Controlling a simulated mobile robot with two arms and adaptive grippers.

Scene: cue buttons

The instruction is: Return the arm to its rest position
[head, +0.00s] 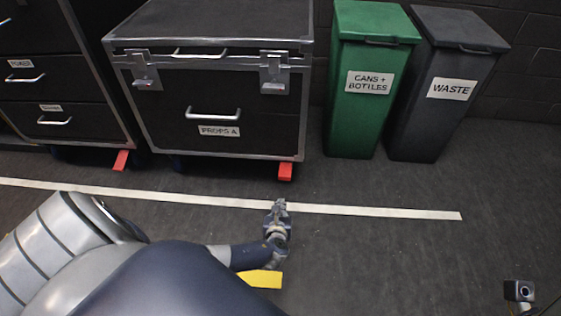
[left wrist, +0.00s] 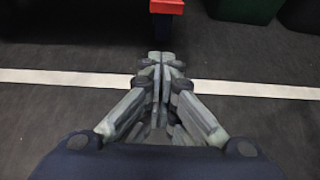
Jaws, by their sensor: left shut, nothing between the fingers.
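My left arm comes in from the left in the head view, with its large shoulder and forearm filling the lower left. My left gripper (head: 279,204) is in the lower middle of the head view, over the dark floor beside the white floor line. In the left wrist view the fingers of the gripper (left wrist: 161,58) meet at their tips, shut with nothing between them. No cue buttons show in either view.
A black case (head: 215,100) labelled PROPS A stands ahead on red-marked casters, with a drawer cabinet (head: 40,85) to its left. A green bin (head: 360,110) and a grey waste bin (head: 440,110) stand at right.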

